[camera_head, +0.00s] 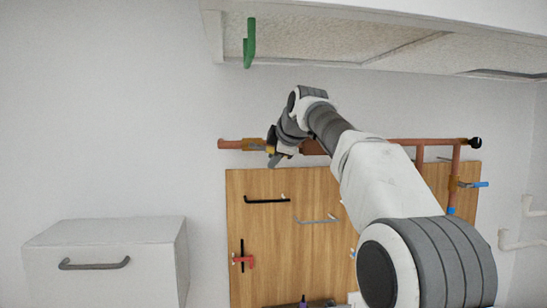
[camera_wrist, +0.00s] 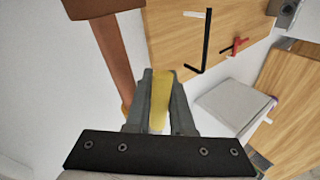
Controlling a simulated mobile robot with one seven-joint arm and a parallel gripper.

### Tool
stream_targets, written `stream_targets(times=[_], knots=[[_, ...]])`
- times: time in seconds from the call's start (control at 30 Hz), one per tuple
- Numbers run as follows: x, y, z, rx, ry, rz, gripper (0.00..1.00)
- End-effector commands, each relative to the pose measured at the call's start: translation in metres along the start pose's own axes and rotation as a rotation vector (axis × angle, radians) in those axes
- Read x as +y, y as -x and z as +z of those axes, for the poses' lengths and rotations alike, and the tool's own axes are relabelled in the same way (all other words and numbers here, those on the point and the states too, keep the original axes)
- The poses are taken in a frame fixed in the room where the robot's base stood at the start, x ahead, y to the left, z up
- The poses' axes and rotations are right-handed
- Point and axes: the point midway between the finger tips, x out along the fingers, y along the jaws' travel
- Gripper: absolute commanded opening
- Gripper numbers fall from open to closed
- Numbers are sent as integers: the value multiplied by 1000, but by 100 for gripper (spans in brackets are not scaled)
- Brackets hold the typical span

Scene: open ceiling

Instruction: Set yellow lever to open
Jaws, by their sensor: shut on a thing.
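The yellow lever (camera_wrist: 161,98) shows in the wrist view between the two fingers of my gripper (camera_wrist: 162,85). The fingers are shut on it. The lever sits beside the copper pipe (camera_wrist: 107,60), which runs up to the left in that view. In the head view a small bit of yellow (camera_head: 271,149) shows at my gripper (camera_head: 275,158), just below the horizontal pipe (camera_head: 230,144). My arm and gripper hide most of the lever and part of the pipe there.
A blue lever (camera_head: 481,184) is at the right. A green hook-shaped handle (camera_head: 249,45) hangs above. A white cabinet (camera_head: 110,240) stands lower left.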

Motion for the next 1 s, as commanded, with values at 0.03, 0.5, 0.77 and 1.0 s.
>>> stream_targets(times=[0.03, 0.5, 0.77, 1.0], knots=[[0, 0, 0, -1, 1, -1, 0], [0, 0, 0, -1, 1, 0, 42], [1, 0, 0, 0, 1, 3, 51], [2, 1, 0, 0, 1, 6, 51]])
